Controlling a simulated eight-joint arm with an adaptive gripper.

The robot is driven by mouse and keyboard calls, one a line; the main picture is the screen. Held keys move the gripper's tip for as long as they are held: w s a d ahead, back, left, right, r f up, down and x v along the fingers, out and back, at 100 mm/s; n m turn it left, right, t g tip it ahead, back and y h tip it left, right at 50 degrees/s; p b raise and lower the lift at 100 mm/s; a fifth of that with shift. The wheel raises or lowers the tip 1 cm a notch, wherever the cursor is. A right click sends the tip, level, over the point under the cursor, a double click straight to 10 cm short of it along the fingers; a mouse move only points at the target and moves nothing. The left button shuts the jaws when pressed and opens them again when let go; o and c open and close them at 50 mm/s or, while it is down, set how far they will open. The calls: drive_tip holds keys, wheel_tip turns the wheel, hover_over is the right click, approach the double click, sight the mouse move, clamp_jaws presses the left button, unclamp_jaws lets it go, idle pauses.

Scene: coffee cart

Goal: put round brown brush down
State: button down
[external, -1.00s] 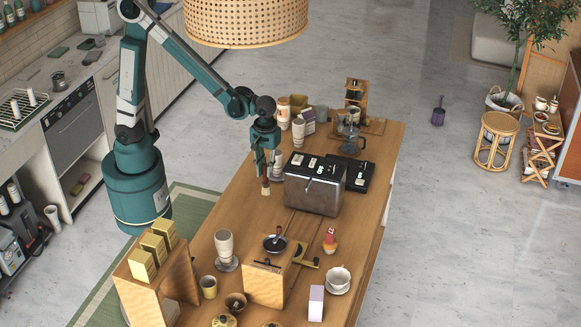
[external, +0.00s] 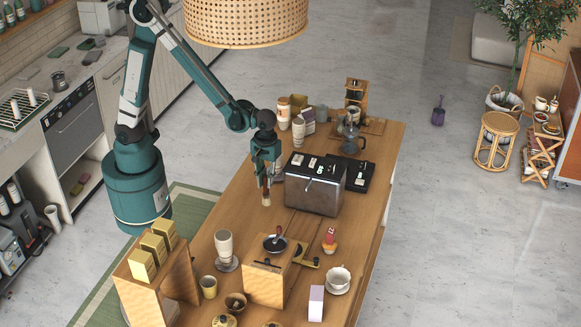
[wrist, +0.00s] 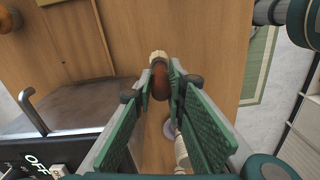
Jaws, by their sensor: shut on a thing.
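My gripper (external: 266,178) is shut on the round brown brush, which hangs with its pale bristles (external: 266,200) downward just left of the metal toaster-like box. In the wrist view the brush's brown handle (wrist: 160,82) sits between my gripper's green finger pads (wrist: 163,90), with the cream bristle end (wrist: 158,56) beyond them. The bristle tip appears at or just above the wooden table (external: 232,198); I cannot tell whether it touches.
The metal box (external: 314,188) stands close on the right. Behind are several cups and a glass pot (external: 352,142). A pale cup (external: 224,243) and a wooden grinder box (external: 268,278) stand nearer. Bare table lies left of and in front of the brush.

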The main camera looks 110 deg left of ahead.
sight(266, 188)
idle(0.3)
drive_tip(key=shift+f, duration=2.3)
drive_tip(key=c, duration=2.3)
unclamp_jaws()
drive_tip(key=shift+r, duration=0.25)
drive_tip(key=shift+w+r, duration=0.1)
drive_tip(key=shift+r, duration=5.85)
